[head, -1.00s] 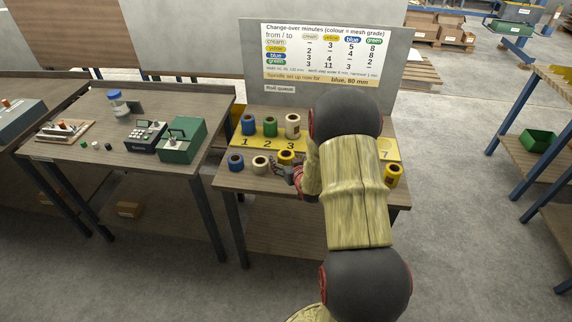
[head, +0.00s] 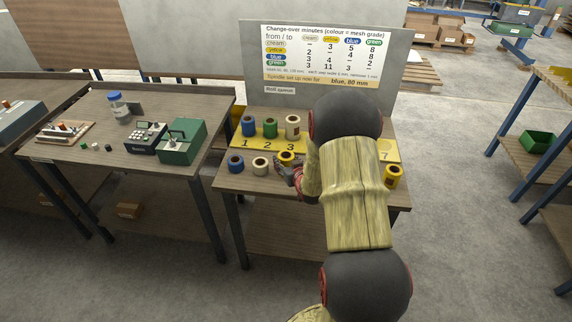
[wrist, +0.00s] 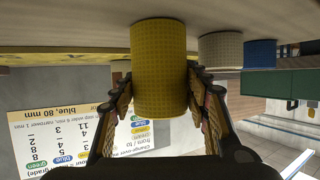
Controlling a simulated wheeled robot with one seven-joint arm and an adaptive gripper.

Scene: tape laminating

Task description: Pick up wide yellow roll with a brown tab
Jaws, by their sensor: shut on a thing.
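A yellow roll (head: 286,156) stands upright at the front of the roll bench, below the number 3. It fills the middle of the upside-down wrist view (wrist: 158,65), where its base seems to rest on the bench. My gripper (wrist: 158,82) is shut on it, one finger on each side; in the head view the gripper (head: 288,168) is partly hidden by my arm. No brown tab shows on the held roll's visible side. Another yellow roll (head: 393,176) with a dark patch stands at the bench's right end.
A blue roll (head: 236,164) and a cream roll (head: 260,166) stand left of the held roll. Blue (head: 248,125), green (head: 270,126) and cream (head: 292,126) rolls stand behind on the numbered yellow strip (head: 262,144). A chart board (head: 322,55) rises at the back.

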